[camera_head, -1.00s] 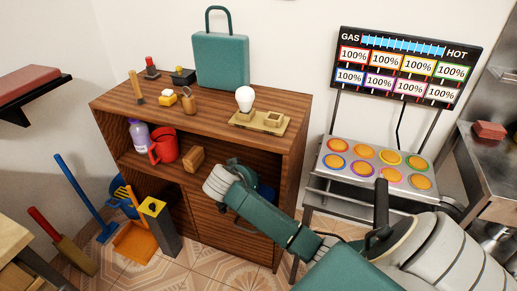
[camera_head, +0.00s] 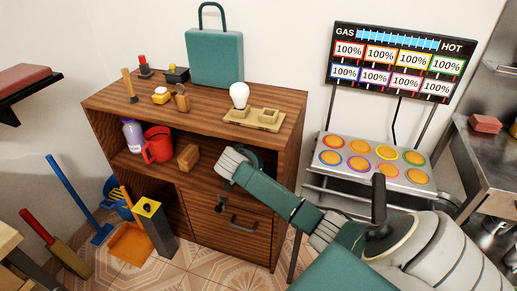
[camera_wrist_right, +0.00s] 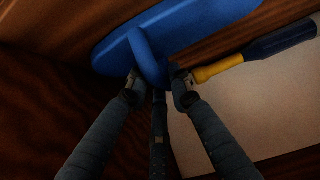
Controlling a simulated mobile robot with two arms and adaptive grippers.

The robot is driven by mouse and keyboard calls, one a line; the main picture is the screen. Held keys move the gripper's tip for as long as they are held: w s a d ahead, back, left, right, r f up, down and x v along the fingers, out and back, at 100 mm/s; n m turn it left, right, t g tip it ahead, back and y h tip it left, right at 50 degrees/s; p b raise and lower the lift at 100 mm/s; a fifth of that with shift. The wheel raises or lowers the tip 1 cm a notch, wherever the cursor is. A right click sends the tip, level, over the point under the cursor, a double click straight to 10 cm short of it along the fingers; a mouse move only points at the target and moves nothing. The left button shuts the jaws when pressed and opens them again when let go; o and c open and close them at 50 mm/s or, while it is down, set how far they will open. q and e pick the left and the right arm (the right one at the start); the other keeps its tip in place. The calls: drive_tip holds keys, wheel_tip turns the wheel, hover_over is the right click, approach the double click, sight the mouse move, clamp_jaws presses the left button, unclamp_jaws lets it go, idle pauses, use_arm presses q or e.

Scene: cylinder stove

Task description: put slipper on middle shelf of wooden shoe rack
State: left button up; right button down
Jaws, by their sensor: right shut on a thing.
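The brown wooden rack (camera_head: 210,97) stands in the middle of the head view, with an open middle shelf under its top. My right arm reaches into the right part of this opening, where its gripper is largely hidden. In the right wrist view, a blue slipper (camera_wrist_right: 195,25) with a raised strap (camera_wrist_right: 146,55) lies at the top. My right gripper (camera_wrist_right: 155,88) is shut on the slipper at its strap. Dark wood surrounds it. I cannot tell whether the sole touches the shelf. My left gripper is not in view.
On the middle shelf stand a purple bottle (camera_head: 133,135), a red mug (camera_head: 158,145) and a wooden block (camera_head: 188,157). A screwdriver with a yellow and blue handle (camera_wrist_right: 280,42) lies near the slipper. A lamp bulb (camera_head: 239,94) and a teal bag (camera_head: 215,58) are on top.

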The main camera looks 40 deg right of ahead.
drive_tip(key=c, duration=1.6)
unclamp_jaws()
drive_tip(key=shift+o, duration=0.2)
drive_tip(key=shift+a+r, duration=0.15)
drive_tip(key=a, duration=0.1)
drive_tip(key=s+a+r+p, duration=0.1)
drive_tip(key=a+r, duration=0.1)
drive_tip(key=shift+s, duration=0.25)
drive_tip(key=s+a+p, duration=0.2)
drive_tip(key=s+a, duration=0.3)
drive_tip(key=a, duration=0.4)
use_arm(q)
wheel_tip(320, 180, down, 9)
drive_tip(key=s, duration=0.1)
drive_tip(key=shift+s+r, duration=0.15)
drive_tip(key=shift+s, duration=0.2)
use_arm(e)
drive_tip(key=s+a+f+n+y, duration=0.4)
drive_tip(key=s+a+f+n, duration=0.3)
drive_tip(key=s+f, duration=0.5)
drive_tip(key=s+a+f+n+g+y, duration=0.1)
drive_tip(key=s+a+f+n+y, duration=0.3)
drive_tip(key=s+a+f+n, duration=0.3)
drive_tip(key=s+a+f, duration=0.4)
drive_tip(key=s+f, duration=0.1)
drive_tip(key=f, duration=0.2)
drive_tip(key=shift+s+a+n, duration=0.25)
drive_tip(key=shift+s+n, duration=0.05)
drive_tip(key=shift+n, duration=0.1)
